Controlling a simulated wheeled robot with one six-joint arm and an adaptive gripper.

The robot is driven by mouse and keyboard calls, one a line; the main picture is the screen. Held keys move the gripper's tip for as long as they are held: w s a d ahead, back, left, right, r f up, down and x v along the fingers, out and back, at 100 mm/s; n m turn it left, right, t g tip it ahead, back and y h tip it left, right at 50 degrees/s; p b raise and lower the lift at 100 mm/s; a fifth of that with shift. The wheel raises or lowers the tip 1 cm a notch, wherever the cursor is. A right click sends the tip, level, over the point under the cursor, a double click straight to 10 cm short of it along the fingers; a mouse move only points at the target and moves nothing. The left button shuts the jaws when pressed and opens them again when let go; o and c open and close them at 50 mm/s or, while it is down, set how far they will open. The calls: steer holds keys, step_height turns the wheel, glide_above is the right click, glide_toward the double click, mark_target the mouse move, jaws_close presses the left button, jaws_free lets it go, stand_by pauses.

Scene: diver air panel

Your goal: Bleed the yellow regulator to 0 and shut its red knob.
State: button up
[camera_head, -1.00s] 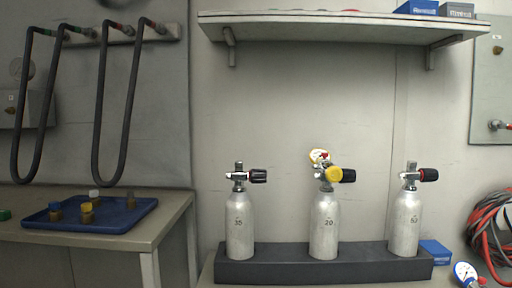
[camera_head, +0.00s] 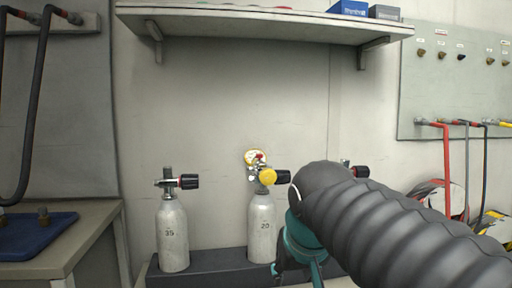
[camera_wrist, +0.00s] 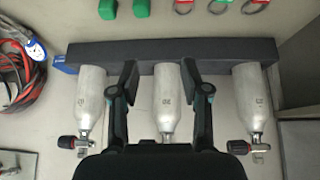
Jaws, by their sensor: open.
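The yellow regulator (camera_head: 267,175) is mounted on the valve of the middle cylinder (camera_head: 261,228), marked 20. Its yellow-rimmed gauge (camera_head: 250,158) sits just above; the needle is too small to read. A small red part (camera_head: 259,156), probably the red knob, shows beside the gauge. My gripper (camera_head: 287,268) is low in front of the rack, right of the middle cylinder, partly hidden by my arm. In the wrist view my gripper (camera_wrist: 160,78) is open and empty, with the middle cylinder (camera_wrist: 167,105) showing between its fingers. The regulator is hidden there behind the gripper body.
A cylinder (camera_head: 172,235) stands on the left; the right one is mostly hidden by my arm, its black knob (camera_head: 360,171) showing. All stand in a dark rack (camera_head: 208,262). A shelf (camera_head: 260,22) hangs above, and a hose panel (camera_head: 455,85) is on the right.

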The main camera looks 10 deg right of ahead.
mark_target(259, 157)
steer(key=w+a+r+m+t+h+p, duration=0.1)
steer(key=w+a+r, duration=0.1)
steer(key=w+r, duration=0.95)
steer(key=w+a+r+m+t+h+p, duration=0.1)
steer(key=w+r+m+p, duration=0.1)
steer(key=w+r, duration=1)
steer(key=x, duration=0.3)
steer(key=b+x, duration=0.1)
steer(key=x, duration=0.5)
steer(key=shift+d+r, duration=0.1)
steer(key=shift+d, duration=0.2)
jaws_close()
